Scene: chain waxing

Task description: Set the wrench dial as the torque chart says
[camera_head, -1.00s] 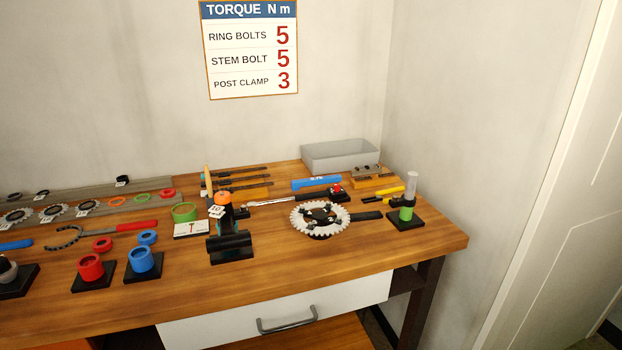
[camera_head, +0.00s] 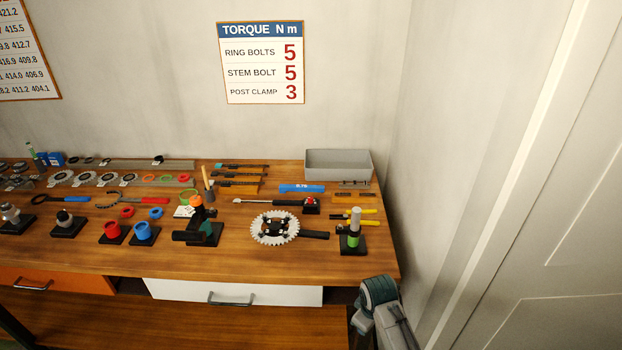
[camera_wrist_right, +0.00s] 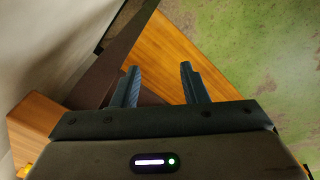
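The torque chart (camera_head: 261,62) on the wall reads ring bolts 5, stem bolt 5, post clamp 3. A black tool with an orange top (camera_head: 196,201) stands at a black stand (camera_head: 212,236) on the bench; it may be the wrench with the dial, but its setting is too small to read. A silver-shafted tool (camera_head: 270,202) with a red spot on its black end lies behind the chainring. My right gripper (camera_wrist_right: 160,84) is open and empty, over the floor by the bench leg. My left gripper is not in view.
The bench (camera_head: 300,263) holds a toothed chainring (camera_head: 259,229), a green-banded clear cylinder (camera_head: 354,232), red (camera_head: 112,233) and blue (camera_head: 144,231) cups and a grey bin (camera_head: 338,164). A white drawer (camera_head: 234,292) is shut below. The wall is close at right.

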